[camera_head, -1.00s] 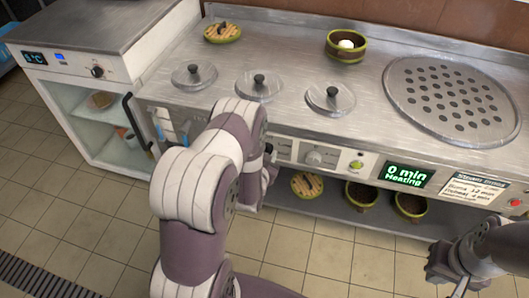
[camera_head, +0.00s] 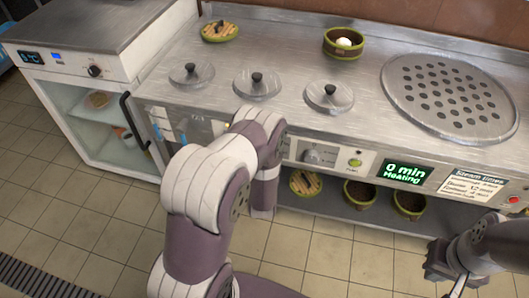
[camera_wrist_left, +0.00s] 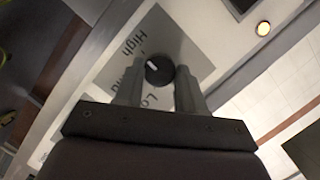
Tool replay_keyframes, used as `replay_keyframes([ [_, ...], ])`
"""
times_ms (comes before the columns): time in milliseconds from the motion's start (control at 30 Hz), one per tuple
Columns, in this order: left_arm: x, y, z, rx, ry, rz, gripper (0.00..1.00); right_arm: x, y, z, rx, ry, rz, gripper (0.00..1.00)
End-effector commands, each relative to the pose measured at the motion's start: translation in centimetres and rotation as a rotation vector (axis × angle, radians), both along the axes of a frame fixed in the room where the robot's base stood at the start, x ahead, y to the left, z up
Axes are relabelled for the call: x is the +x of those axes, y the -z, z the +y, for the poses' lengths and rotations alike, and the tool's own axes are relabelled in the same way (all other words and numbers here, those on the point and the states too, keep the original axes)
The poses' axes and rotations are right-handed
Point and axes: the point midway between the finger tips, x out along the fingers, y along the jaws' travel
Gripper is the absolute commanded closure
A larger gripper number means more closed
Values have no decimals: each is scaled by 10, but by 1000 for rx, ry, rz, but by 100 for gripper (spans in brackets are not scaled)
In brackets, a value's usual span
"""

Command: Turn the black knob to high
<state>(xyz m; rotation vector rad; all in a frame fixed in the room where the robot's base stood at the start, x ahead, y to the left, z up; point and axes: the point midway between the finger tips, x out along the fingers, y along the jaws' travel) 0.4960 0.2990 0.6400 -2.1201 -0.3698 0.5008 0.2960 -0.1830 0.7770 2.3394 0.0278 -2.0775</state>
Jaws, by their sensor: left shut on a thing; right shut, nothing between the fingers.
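In the left wrist view the black knob (camera_wrist_left: 159,70) sits on a grey label plate with "High" printed above it and "Lo" below it. The knob's white mark points to the upper left in that view. My left gripper (camera_wrist_left: 160,66) is shut on the knob, one finger on each side. In the head view my left forearm hides this knob and the left fingertips. My right gripper (camera_head: 447,264) is at the lower right of the head view, shut and empty, apart from the counter.
A grey knob (camera_head: 318,156) and a green button (camera_head: 355,162) are on the front panel, right of my left arm. A display (camera_head: 403,173) reads "0 min Heating". Lidded pots (camera_head: 257,88) line the counter. Bowls (camera_head: 360,193) stand on the shelf below. A fridge (camera_head: 75,75) is at left.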

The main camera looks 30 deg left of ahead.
Motion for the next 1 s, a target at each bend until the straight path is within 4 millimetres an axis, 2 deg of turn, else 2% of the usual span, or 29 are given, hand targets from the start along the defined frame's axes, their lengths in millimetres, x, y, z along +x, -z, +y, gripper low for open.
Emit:
replay_keyframes([
  [467,1,0,0,15,2,3,92,0,0,0,0,0,0,100],
  [500,1,0,0,15,2,3,55,0,0,0,0,0,0,100],
  [567,1,0,0,15,2,3,36,0,0,0,0,0,0,100],
  [867,0,0,-1,14,1,3,36,0,0,0,0,0,0,100],
  [1000,-12,-4,-7,13,2,5,36,0,-4,0,0,0,0,100],
])
